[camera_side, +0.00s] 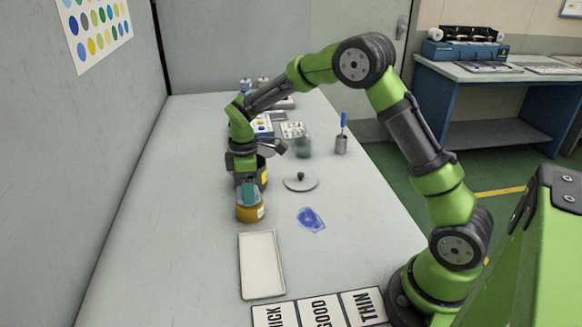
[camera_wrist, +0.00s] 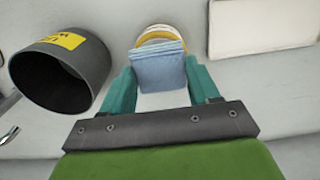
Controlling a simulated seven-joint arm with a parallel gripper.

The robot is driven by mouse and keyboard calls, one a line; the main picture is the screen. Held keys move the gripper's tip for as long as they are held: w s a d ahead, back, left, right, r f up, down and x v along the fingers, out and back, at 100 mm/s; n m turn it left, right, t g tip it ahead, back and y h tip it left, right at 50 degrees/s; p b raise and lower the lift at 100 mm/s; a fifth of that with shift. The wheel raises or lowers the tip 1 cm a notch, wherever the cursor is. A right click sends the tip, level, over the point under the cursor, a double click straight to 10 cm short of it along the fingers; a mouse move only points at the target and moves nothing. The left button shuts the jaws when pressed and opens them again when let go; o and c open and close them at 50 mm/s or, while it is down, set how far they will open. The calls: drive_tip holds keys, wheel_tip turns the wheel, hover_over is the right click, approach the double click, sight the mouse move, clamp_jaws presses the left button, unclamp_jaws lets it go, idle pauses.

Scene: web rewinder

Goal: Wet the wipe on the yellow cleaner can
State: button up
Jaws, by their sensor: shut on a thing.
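My gripper (camera_side: 249,192) points down at the yellow cleaner can (camera_side: 250,212), which stands upright on the bench. In the wrist view my gripper (camera_wrist: 161,82) has its teal fingers shut on a folded blue wipe (camera_wrist: 157,66). The wipe's far edge overlaps the yellow and white rim of the can (camera_wrist: 158,36). I cannot tell whether the wipe touches the can. The wipe cannot be made out in the side view, and most of the can is hidden behind it in the wrist view.
A dark cup with a yellow label (camera_wrist: 62,76) stands close beside my gripper. A white tray (camera_side: 262,264) lies in front of the can. A knobbed lid (camera_side: 300,183) and a blue film piece (camera_side: 311,219) lie to the right. The bench's left side is clear.

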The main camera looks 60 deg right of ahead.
idle(0.4)
drive_tip(key=shift+r, duration=3.5)
